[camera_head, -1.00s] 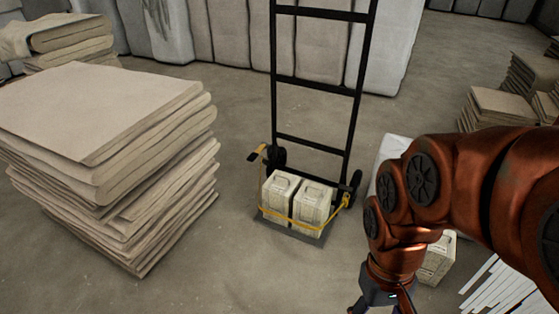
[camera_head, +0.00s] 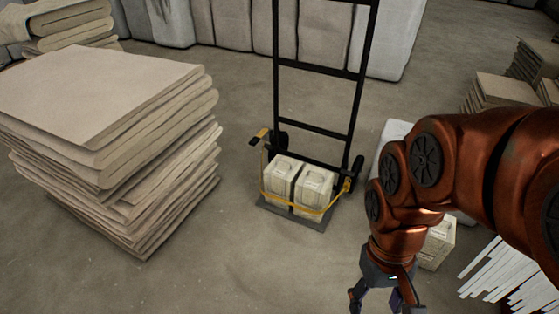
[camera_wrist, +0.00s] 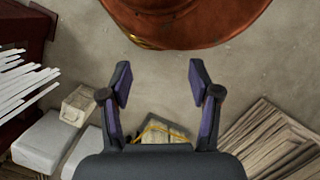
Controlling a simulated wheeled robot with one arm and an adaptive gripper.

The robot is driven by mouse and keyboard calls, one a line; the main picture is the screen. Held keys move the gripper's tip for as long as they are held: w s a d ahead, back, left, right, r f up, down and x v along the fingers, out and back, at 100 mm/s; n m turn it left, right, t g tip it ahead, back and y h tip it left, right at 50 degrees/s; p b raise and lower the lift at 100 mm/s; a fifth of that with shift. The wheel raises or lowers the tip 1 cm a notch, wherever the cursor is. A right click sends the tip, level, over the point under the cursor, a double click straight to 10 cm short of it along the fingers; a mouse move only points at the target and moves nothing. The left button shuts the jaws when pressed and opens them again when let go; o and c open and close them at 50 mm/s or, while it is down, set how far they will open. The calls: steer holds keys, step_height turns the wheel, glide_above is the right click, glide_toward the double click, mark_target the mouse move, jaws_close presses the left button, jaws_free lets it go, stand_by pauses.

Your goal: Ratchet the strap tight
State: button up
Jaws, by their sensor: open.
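A yellow strap (camera_head: 290,205) runs around the front of two pale jerrycan-like containers (camera_head: 298,186) that stand upright on the toe plate of a black hand truck (camera_head: 310,138). At the strap's left end a ratchet with a yellow and black handle (camera_head: 259,136) sticks out beside the left wheel. Part of the strap shows small in the wrist view (camera_wrist: 155,128), partly covered by my gripper's body. My gripper (camera_head: 380,305) is open and empty in front and to the right of the hand truck, well apart from strap and ratchet. Its two fingers are spread in the wrist view (camera_wrist: 160,82).
A tall stack of folded cloth (camera_head: 110,120) stands left of the hand truck. Another pale container (camera_head: 437,243) and white strips (camera_head: 505,275) lie to the right, near my arm. The floor (camera_head: 230,265) in front of the truck is clear.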

steer(key=shift+r+p, duration=0.4)
steer(key=c, duration=0.3)
steer(key=p+v, duration=0.3)
steer(key=s+p+v, duration=0.1)
steer(key=p+v, duration=0.1)
steer(key=v, duration=0.1)
steer(key=s+p+v, duration=0.1)
steer(key=p+v, duration=0.2)
steer(key=shift+r+p, duration=0.25)
steer(key=shift+p, duration=0.1)
jaws_close()
step_height(320, 180, up, 9)
steer(key=t+p, duration=0.1)
steer(key=p, duration=0.7)
steer(key=shift+r, duration=0.15)
